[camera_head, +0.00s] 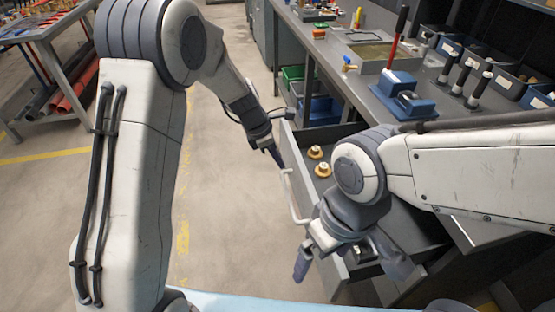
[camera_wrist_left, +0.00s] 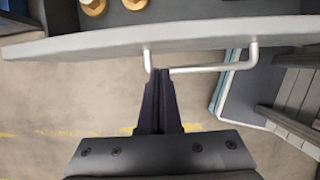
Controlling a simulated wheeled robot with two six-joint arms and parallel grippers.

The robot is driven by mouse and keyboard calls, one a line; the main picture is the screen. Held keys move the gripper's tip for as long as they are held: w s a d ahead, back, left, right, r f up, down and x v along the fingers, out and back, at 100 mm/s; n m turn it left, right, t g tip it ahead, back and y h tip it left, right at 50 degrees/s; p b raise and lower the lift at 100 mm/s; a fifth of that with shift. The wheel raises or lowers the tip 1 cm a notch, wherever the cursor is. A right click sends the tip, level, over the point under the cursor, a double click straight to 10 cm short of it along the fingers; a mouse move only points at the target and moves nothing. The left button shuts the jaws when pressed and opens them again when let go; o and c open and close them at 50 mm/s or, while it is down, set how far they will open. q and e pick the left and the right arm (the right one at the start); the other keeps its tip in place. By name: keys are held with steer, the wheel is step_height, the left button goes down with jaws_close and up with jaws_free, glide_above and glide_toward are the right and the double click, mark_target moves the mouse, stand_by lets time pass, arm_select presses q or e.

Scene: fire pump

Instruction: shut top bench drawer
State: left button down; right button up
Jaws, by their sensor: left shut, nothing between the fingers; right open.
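The top bench drawer (camera_head: 318,133) stands pulled out from the grey workbench in the head view. Its front panel (camera_wrist_left: 200,36) crosses the left wrist view, with a pale bar handle (camera_wrist_left: 212,69) on its outer side; the handle (camera_head: 293,200) also shows in the head view. My left gripper (camera_head: 277,158) is shut and empty. Its tips (camera_wrist_left: 158,72) are at the handle, close to the drawer front; I cannot tell whether they touch. My right gripper (camera_head: 348,263) is open, in front of the drawer's nearer part, which it and its arm partly hide.
Brass fittings (camera_head: 315,152) lie in the drawer. The bench top holds a blue vise (camera_head: 397,92), black-handled tools and blue bins. Green and blue crates (camera_head: 318,108) sit under the bench. A table with red pipes (camera_head: 75,98) stands far left. Floor left of the drawer is clear.

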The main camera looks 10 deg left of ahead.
mark_target(287, 172)
arm_select(q)
steer(key=b+x, duration=0.1)
steer(key=x, duration=0.5)
steer(key=shift+d, duration=0.1)
